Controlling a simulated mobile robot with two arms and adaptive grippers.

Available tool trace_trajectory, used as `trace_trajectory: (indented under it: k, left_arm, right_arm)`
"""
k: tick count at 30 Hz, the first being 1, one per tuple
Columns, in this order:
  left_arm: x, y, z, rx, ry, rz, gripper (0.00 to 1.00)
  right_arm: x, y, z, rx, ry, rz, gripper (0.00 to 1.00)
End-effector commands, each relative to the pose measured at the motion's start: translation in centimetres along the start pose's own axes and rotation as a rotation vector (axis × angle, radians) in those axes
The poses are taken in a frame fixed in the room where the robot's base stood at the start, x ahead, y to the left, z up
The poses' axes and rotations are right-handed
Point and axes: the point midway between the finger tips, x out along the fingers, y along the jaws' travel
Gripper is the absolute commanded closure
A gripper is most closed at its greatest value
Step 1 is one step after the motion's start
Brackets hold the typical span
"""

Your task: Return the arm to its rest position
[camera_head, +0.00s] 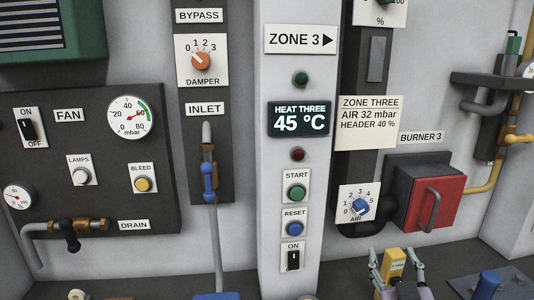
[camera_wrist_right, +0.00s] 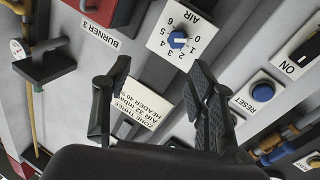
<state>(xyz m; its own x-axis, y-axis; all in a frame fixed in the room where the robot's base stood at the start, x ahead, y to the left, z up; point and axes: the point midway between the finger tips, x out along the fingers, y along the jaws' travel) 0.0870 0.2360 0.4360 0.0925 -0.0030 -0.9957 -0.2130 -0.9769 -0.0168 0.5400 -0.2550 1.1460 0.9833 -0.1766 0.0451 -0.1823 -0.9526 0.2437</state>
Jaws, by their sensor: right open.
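My right gripper (camera_head: 396,254) is low at the right in the head view, its grey fingers pointing up and spread apart. In the wrist view my right gripper (camera_wrist_right: 158,72) is open, with nothing held between its dark fingers. In the head view a small yellow block (camera_head: 394,263) with markings shows between the fingers; I cannot tell whether it lies behind them. The blue AIR knob (camera_head: 360,206) is above and left of the gripper, apart from it; it also shows in the wrist view (camera_wrist_right: 178,39). My left gripper is not in view.
The red BURNER 3 box (camera_head: 434,197) with its handle juts out above and right of my right gripper. A column with START (camera_head: 296,192), RESET and ON controls stands left. Yellow pipework (camera_head: 486,184) runs at the right. A blue cylinder (camera_head: 488,284) stands low at right.

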Motion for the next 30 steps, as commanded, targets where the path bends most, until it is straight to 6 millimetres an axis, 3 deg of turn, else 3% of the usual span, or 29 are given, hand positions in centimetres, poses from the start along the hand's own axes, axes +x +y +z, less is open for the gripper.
trace_trajectory:
  k: [1,3,6,9,15,22,30]
  left_arm:
    - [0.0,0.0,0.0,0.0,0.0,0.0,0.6]
    - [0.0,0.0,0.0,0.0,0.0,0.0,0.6]
    - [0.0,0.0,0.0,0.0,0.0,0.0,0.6]
    - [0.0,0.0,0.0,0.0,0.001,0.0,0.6]
    - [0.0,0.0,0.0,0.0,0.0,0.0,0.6]
    - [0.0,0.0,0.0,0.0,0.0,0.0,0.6]
    - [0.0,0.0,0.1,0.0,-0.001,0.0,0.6]
  right_arm:
    - [-1.5,-0.6,3.9,0.007,-0.13,-0.019,0.48]
    - [-3.9,-1.4,8.7,0.01,-0.299,-0.051,0.48]
    - [-8.3,-2.8,14.7,0.006,-0.533,-0.112,0.48]
    - [-12.9,-3.9,19.0,-0.002,-0.728,-0.179,0.48]
    - [-20.9,-5.6,23.9,-0.017,-1.008,-0.304,0.48]
    - [-29.1,-6.8,26.5,-0.029,-1.249,-0.442,0.48]
    - [-27.8,-9.3,34.3,-0.039,-1.279,-0.448,0.48]
